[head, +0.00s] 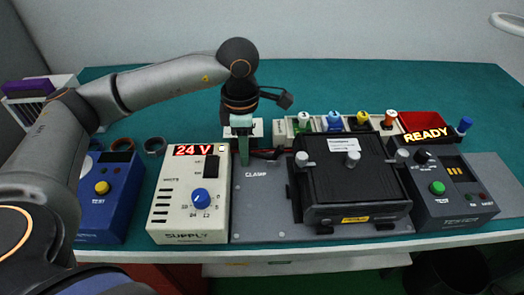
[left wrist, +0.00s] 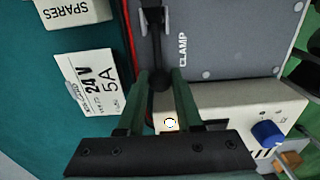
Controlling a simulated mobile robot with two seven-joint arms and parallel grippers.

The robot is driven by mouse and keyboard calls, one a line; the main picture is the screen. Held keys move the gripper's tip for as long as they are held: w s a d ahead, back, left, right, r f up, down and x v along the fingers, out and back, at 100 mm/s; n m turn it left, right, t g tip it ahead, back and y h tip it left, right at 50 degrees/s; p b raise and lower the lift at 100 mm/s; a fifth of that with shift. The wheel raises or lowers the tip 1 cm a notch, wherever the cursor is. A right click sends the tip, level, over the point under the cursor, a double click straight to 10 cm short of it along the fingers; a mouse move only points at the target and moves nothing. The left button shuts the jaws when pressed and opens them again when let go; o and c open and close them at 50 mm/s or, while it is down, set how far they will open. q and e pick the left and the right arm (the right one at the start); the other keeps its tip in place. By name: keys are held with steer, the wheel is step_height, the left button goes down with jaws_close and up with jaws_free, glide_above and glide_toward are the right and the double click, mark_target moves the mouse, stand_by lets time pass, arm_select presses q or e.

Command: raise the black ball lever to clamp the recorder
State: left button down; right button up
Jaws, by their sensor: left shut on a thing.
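The black ball lever (left wrist: 160,80) shows in the left wrist view beside the CLAMP label, its stem running up from the ball. The green fingers of my left gripper (left wrist: 165,95) stand on both sides of the ball and are shut on it. In the head view my left gripper (head: 242,150) points down at the left back of the grey clamp plate (head: 260,213) and hides the ball. The black recorder (head: 350,178) sits on the plate to the right of the gripper. My right gripper is not in view.
The cream supply box (head: 170,200), showing 24 V, stands left of the plate, with a blue box (head: 110,200) beyond it. The tester (head: 445,200), showing READY, stands right of the recorder. Coloured plugs (head: 335,120) stand in a row behind. The green bench (head: 340,80) is clear farther back.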

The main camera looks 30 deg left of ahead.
mark_target(269, 156)
arm_select(q)
steer(key=shift+r, duration=0.2)
steer(key=shift+w+d+r+p, duration=0.15)
steer(key=shift+d+r+p, duration=0.1)
steer(key=shift+r, duration=0.15)
steer(key=shift+w+d+r+p, duration=0.15)
steer(key=shift+r+p, duration=0.05)
steer(key=shift+r, duration=0.15)
steer(key=shift+w+d+r+p, duration=0.3)
steer(key=shift+d+r, duration=0.2)
steer(key=shift+r, duration=0.05)
steer(key=shift+d, duration=0.1)
steer(key=shift+w+d+r, duration=0.15)
steer(key=shift+d+r, duration=0.05)
steer(key=shift+r, duration=0.05)
steer(key=shift+w+d+r+p, duration=0.15)
steer(key=shift+w+d+r, duration=0.1)
steer(key=shift+d, duration=0.15)
steer(key=shift+w+d+r+p, duration=0.1)
steer(key=shift+w+d+p, duration=0.1)
steer(key=shift+d, duration=0.2)
steer(key=shift+w+d, duration=0.1)
steer(key=shift+d, duration=0.15)
steer(key=shift+w+d, duration=0.25)
steer(key=shift+d, duration=0.1)
